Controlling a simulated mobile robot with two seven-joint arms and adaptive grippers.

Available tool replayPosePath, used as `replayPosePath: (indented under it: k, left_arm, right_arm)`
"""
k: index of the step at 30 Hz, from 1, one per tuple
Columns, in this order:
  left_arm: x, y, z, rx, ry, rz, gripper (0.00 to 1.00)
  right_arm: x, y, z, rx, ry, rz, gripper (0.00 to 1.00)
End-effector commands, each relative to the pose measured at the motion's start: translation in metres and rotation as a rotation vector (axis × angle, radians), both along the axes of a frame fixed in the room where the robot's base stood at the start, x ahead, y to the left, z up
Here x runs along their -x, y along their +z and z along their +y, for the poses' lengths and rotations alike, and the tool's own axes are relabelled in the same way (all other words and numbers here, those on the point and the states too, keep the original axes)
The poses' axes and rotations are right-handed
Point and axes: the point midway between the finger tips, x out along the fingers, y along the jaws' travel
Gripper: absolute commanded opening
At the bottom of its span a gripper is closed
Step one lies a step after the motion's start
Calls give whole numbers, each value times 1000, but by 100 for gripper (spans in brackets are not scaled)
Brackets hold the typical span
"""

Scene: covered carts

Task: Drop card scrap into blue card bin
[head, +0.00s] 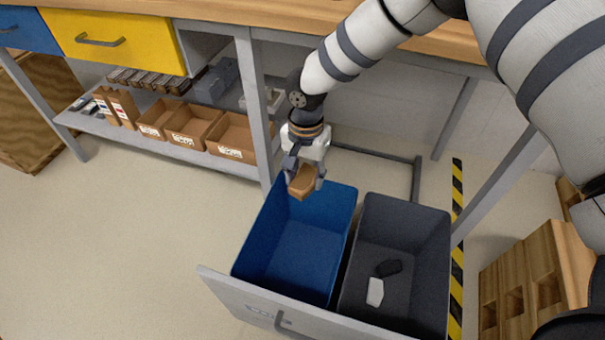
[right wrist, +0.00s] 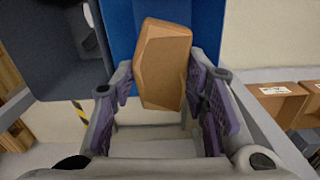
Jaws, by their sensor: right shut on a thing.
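The card scrap (head: 302,183) is a brown, crumpled block. My right gripper (head: 304,176) is shut on it and holds it over the back part of the blue card bin (head: 300,255). The blue bin looks empty inside. In the right wrist view the card scrap (right wrist: 162,64) sits between the purple finger pads, and the blue bin (right wrist: 208,30) shows behind it. My left gripper is not in view.
A grey bin (head: 432,240) stands right of the blue bin in the same pull-out drawer (head: 255,303); it holds a white piece and a black piece. The workbench (head: 270,12) and its leg (head: 254,105) stand behind. Wooden pallets (head: 530,275) are at the right.

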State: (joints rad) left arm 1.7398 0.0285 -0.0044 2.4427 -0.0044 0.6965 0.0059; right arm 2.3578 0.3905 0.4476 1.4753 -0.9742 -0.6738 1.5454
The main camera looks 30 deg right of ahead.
Motion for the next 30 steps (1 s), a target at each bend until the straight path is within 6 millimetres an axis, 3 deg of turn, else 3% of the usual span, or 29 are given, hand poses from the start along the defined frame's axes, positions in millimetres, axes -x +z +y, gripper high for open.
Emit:
replayPosePath:
  k: [5, 15, 26, 27, 30]
  left_arm:
    - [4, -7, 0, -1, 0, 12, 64]
    - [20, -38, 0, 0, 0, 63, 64]
    - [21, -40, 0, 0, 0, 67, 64]
    - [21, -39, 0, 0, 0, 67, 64]
    - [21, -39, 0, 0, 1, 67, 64]
  right_arm:
    - [0, -13, -1, -1, -7, 5, 29]
    - [0, -61, -1, -1, -7, 5, 29]
    - [-2, -62, -1, -1, -6, -1, 29]
    - [-2, -62, -1, -1, -6, -1, 48]
    - [-2, -62, -1, -1, -6, -1, 65]
